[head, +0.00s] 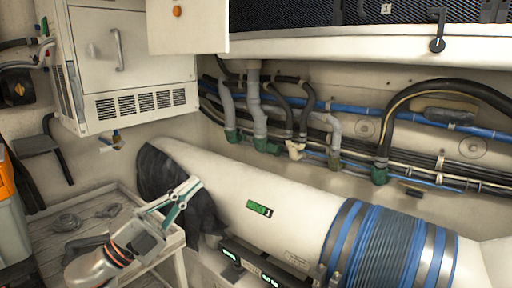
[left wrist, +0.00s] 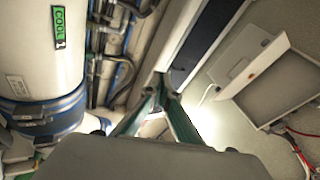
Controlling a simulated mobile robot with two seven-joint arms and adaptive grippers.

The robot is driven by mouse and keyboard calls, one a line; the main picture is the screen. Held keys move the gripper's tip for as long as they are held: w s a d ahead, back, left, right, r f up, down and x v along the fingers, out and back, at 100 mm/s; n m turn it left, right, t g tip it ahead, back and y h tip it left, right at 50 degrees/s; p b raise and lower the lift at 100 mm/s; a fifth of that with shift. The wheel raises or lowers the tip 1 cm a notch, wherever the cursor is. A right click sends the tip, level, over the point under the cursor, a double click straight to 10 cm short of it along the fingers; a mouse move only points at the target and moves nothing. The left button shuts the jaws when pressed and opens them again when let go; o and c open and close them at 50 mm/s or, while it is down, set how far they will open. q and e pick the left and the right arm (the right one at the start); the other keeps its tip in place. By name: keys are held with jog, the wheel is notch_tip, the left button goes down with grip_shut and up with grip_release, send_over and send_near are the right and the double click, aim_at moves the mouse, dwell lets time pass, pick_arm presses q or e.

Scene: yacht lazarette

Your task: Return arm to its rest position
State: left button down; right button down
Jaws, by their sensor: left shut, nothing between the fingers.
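My left arm (head: 95,265) comes in from the lower left of the head view, over a light slatted surface. My left gripper (head: 195,184) is shut and empty, its fingers meeting at a tip that points up and right. In the picture it overlaps the black covering at the left end of a thick white pipe; I cannot tell the gap between them. In the left wrist view the green-sided fingers (left wrist: 161,84) converge at their tips with nothing between them. My right gripper is in neither view.
The white pipe (head: 290,205) with a green label lies across the middle, banded blue at right. A white vented cabinet (head: 135,55) hangs at upper left. Hoses (head: 300,105) line the back wall. The slatted surface (head: 85,240) holds small grey fittings. Orange and grey cases stand at far left.

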pick_arm(q)
jog(key=s+a+f+n+t+y, duration=0.1)
jog(key=s+a+f+n+y, duration=0.15)
jog(key=f+n+y, duration=0.8)
jog(key=s+a+f+n+t+y, duration=0.1)
jog(key=s+a+f+n+y, duration=0.3)
jog(key=f, duration=1.4)
jog(key=s+f+n+g, duration=0.3)
jog(key=s+f, duration=0.5)
jog(key=f, duration=0.3)
jog(key=s+f+n+g, duration=0.3)
jog(key=s+f, duration=0.6)
jog(key=f, duration=0.3)
jog(key=shift+s+d+f+n+g+y, duration=0.15)
jog(key=shift+s+d+n+g+y, duration=0.2)
jog(key=shift+n, duration=0.4)
jog(key=shift+w, duration=0.15)
